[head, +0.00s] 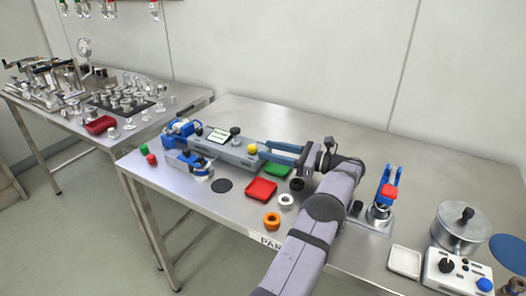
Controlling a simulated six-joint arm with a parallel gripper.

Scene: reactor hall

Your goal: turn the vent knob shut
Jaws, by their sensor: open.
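A long grey unit (225,150) lies along the back of the metal table, with a small lit display (217,135) on it. A black knob (235,131) stands up from the unit and a yellow knob (252,149) sits at its right end. I cannot tell from any label which knob is the vent knob. My gripper (263,151) reaches in from the right with its two blue fingers apart, their tips close to the yellow knob. I cannot tell whether they touch it or straddle it.
A green tray (278,170), a red tray (261,190), an orange ring (271,220) and a white ring (286,200) lie in front. A blue clamp (389,184), a pot (460,232) and a control box (455,268) stand right. A second table (190,97) is at left.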

